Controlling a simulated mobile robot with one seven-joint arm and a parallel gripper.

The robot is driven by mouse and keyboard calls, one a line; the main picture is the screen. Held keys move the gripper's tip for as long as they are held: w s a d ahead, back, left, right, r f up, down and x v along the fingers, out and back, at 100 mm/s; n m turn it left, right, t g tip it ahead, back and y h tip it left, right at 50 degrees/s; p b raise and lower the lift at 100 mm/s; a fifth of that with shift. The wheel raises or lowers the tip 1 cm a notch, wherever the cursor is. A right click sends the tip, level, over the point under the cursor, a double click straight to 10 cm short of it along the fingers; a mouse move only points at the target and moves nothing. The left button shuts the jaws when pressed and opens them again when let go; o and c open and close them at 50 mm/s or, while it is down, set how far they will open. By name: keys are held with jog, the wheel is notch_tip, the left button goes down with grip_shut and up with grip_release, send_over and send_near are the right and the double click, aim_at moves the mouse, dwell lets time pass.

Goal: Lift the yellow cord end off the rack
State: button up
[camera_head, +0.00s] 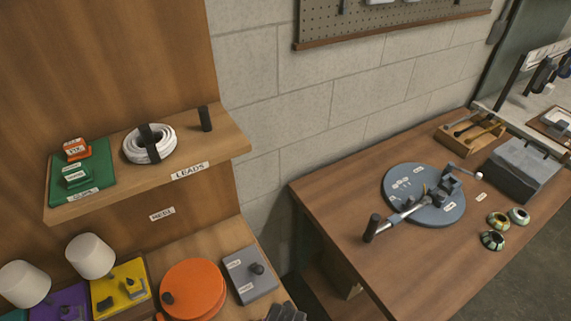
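No yellow cord end can be clearly made out in the head view. A rack-like row of dark items (544,74) hangs below a pale strip (549,52) at the far right edge. These items are small and partly cut off, and I cannot tell whether a cord end is among them. A coil of white cord (164,146) with a black band lies on the wooden shelf labelled LEADS (215,148).
The right workbench (340,205) holds a round blue-grey plate (452,212) with a jointed metal arm, a wooden tool tray (488,137), a grey box (521,170) and small round parts (492,240). Lower left are lamp shades (90,256), a yellow tray (134,272) and an orange disc (193,283).

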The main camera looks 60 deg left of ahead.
grip_shut()
jog(key=c, duration=0.7)
grip_release()
jog(key=shift+c, duration=0.2)
grip_shut()
jog(key=shift+r+p, duration=0.85)
jog(key=shift+p, duration=0.1)
jog(key=shift+r+p, duration=1.2)
jog(key=shift+r, duration=0.1)
notch_tip(320, 180, up, 4)
jog(key=p, duration=0.4)
